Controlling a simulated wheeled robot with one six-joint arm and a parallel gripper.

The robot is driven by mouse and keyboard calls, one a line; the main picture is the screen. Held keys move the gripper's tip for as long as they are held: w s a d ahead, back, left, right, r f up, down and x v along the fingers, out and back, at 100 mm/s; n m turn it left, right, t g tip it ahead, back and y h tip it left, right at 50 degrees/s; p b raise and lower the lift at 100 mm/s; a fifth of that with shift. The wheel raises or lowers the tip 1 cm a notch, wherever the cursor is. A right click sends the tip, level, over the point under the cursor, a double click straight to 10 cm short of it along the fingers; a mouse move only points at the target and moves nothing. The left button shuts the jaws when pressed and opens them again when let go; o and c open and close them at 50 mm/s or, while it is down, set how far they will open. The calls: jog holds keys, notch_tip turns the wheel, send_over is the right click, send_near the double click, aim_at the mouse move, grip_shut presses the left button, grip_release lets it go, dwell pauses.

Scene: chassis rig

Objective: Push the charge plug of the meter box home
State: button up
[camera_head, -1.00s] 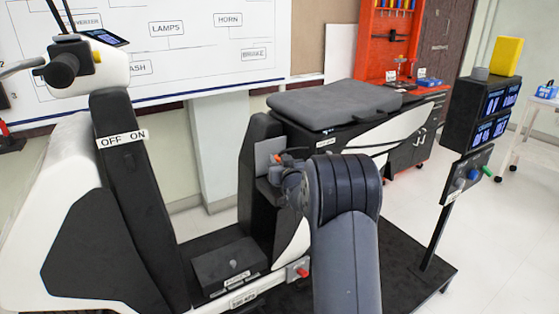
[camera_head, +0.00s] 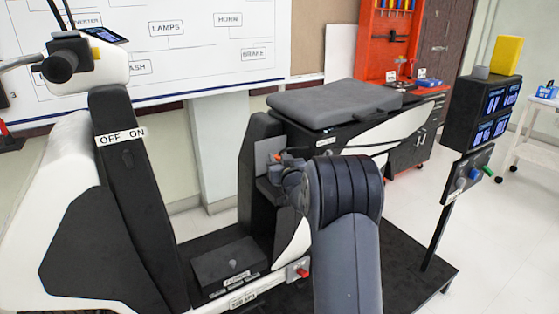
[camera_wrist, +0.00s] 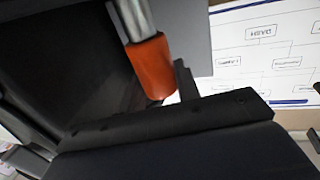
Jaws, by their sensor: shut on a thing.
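The meter box (camera_head: 482,112), black with lit blue displays, stands on a post at the right. I cannot tell which part is the charge plug. My gripper (camera_head: 277,168) is well left of the meter box, at a grey plate (camera_head: 264,153) on the scooter body. An orange part shows at its tip; in the wrist view an orange end on a metal rod (camera_wrist: 149,68) is close up. My gripper is shut on this orange-ended part; its fingers are mostly hidden.
The scooter's grey seat (camera_head: 330,103) overhangs just right of my gripper. A black box (camera_head: 230,266) and a red knob (camera_head: 302,273) sit low in front. A yellow block (camera_head: 507,56) stands on the meter box.

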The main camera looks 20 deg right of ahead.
jog(key=shift+f, duration=0.15)
jog(key=shift+f+b, duration=0.35)
jog(key=shift+b, duration=0.1)
jog(key=shift+f+b, duration=1.45)
jog(key=shift+f, duration=0.1)
jog(key=o, duration=1.1)
jog(key=s, duration=1)
jog(key=shift+s+a, duration=0.4)
jog(key=shift+w, duration=0.1)
